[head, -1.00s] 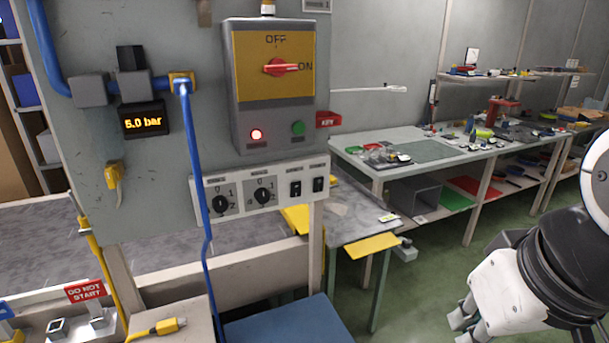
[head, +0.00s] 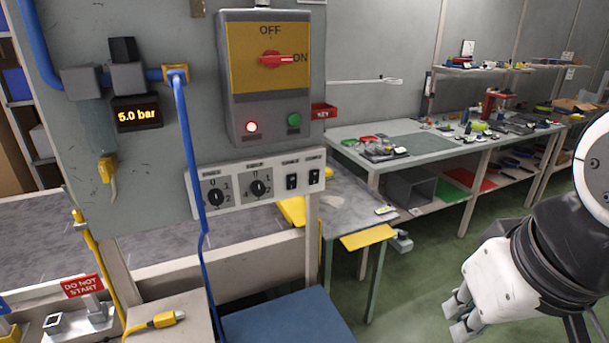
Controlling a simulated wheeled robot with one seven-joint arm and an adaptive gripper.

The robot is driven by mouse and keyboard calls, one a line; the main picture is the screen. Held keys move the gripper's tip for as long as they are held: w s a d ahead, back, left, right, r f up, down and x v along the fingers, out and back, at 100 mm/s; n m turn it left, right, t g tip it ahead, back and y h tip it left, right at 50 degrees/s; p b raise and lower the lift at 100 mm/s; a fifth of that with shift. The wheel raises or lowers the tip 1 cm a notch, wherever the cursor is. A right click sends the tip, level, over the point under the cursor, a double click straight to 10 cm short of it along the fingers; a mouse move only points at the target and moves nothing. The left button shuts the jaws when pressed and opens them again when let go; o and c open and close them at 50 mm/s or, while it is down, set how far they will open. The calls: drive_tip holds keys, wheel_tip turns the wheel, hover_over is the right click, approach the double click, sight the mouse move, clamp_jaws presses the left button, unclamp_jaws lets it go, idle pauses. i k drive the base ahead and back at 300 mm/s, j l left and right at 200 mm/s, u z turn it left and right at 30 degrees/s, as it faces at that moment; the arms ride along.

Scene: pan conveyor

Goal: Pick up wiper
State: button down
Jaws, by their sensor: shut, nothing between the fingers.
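I cannot make out a wiper for certain in the head view. My gripper (head: 456,318) hangs at the lower right, over the green floor, its fingers pointing down and left. It is shut and empty, and it touches nothing that I can see. A small workbench (head: 352,205) with a yellow flap stands left of it and farther back.
A control panel (head: 228,188) with a yellow OFF/ON switch box (head: 262,110) fills the left. A blue surface (head: 285,325) lies below it. A long bench (head: 440,150) with many small items stands at the back right. Green floor (head: 425,270) is open between.

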sight(329, 173)
drive_tip(key=z, duration=2.95)
drive_tip(key=i+l+u, duration=0.2)
drive_tip(key=i, duration=0.3)
drive_tip(key=i+l+u, duration=0.2)
drive_tip(key=i, duration=0.25)
drive_tip(key=i+j+u, duration=0.45)
drive_tip(key=i+u, duration=0.9)
drive_tip(key=i+l+u, duration=0.15)
drive_tip(key=i+u, duration=0.3)
drive_tip(key=i+j+u, duration=0.25)
drive_tip(key=i, duration=0.3)
drive_tip(key=i+l+u, duration=0.1)
drive_tip(key=i+u, duration=0.15)
drive_tip(key=i, duration=0.3)
drive_tip(key=i+u, duration=0.3)
drive_tip(key=i, duration=0.25)
drive_tip(key=i+l+u, duration=0.25)
drive_tip(key=i, duration=0.25)
drive_tip(key=i+u, duration=0.4)
drive_tip(key=i+l+u, duration=0.1)
drive_tip(key=u, duration=0.3)
drive_tip(key=i+l+u, duration=0.25)
drive_tip(key=u, duration=0.45)
